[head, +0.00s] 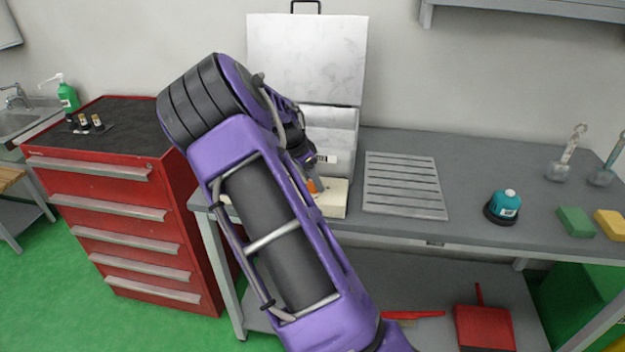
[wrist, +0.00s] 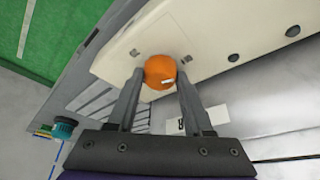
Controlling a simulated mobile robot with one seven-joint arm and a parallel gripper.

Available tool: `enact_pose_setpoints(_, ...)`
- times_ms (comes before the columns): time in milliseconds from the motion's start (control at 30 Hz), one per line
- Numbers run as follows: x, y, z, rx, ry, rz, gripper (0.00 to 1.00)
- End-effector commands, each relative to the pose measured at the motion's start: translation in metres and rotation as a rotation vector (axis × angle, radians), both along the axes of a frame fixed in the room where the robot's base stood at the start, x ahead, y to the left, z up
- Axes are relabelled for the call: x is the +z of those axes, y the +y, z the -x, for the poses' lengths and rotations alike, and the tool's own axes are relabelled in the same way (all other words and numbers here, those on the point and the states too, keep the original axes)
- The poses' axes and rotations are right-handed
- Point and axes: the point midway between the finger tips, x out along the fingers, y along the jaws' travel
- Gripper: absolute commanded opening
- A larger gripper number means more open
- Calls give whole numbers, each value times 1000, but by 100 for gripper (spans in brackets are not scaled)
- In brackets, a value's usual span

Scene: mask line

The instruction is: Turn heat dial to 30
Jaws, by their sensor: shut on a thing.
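The heat dial (wrist: 160,70) is a round orange knob with a small white mark on the cream front panel (wrist: 112,62) of a machine. In the wrist view my gripper (wrist: 160,80) has one finger on each side of the dial, shut on it. In the head view the orange dial (head: 313,185) shows as a small patch beside my gripper, mostly hidden by my purple arm. The machine (head: 332,200) stands on the grey workbench with its pale lid (head: 310,60) raised. I cannot read any numbers around the dial.
A slatted grey rack (head: 403,185) lies right of the machine on the workbench (head: 465,200). A teal container (head: 506,205), a green block (head: 575,222) and a yellow block (head: 611,223) are further right. A red drawer cabinet (head: 120,200) stands at left.

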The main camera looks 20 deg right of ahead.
Motion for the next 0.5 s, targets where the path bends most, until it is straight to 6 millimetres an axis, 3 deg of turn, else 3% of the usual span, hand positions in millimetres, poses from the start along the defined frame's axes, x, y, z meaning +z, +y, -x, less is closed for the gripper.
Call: enact_pose_setpoints(500, -1, -1, 1, 137, -3, -2, 0)
